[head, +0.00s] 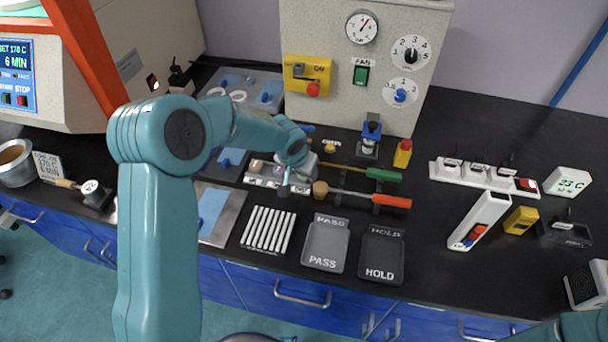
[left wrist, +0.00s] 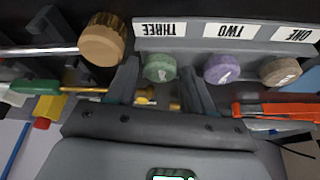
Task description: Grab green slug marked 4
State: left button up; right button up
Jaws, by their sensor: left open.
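The green slug (left wrist: 160,68) sits in the slot labelled THREE of a grey rack (left wrist: 185,44), seen upside down in the left wrist view. Its mark is too small to read surely. A purple slug (left wrist: 222,69) is by TWO and a tan slug (left wrist: 281,71) by ONE. My left gripper (left wrist: 160,82) is open, its fingers to either side of the green slug; I cannot tell if they touch it. In the head view my left gripper (head: 288,182) is over the rack (head: 262,181) and partly hides the slugs. My right gripper is out of view.
A wooden-headed tool with an orange handle (head: 392,201) and a green-handled tool (head: 382,174) lie right of the rack. PASS (head: 326,244) and HOLD (head: 382,254) trays are in front. A gauge cabinet (head: 345,103) stands behind.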

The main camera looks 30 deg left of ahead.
pick_arm(q)
jog(key=shift+r, duration=0.1)
jog(key=shift+c, duration=0.3)
jog(key=c, duration=0.7)
jog(key=shift+c, duration=0.2)
